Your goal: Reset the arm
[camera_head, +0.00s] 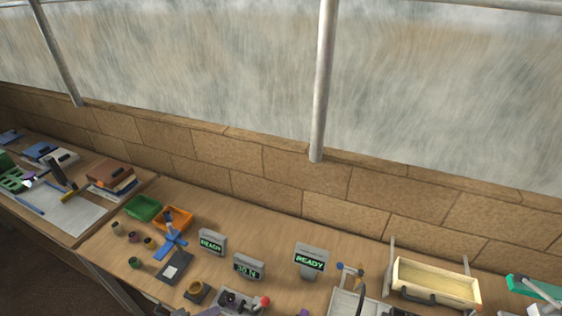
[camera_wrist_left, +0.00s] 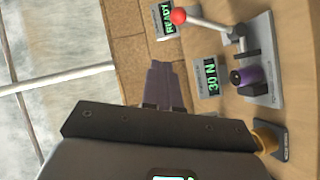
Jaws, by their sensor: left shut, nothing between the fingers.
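My left gripper (camera_wrist_left: 160,70) shows in the left wrist view, its two dark fingers closed together with nothing between them. It points toward the stone wall edge and the bench's back, left of the lever press. The lever press (camera_wrist_left: 262,82) has a red ball knob and a purple cylinder; it also shows at the bottom of the head view (camera_head: 236,301). A "30 N" display (camera_wrist_left: 208,77) stands between the fingers and the press. I cannot make out my left gripper clearly in the head view. My right gripper is in neither view.
A pale open box (camera_head: 436,283) stands at right. A stone wall (camera_head: 230,160) runs behind.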

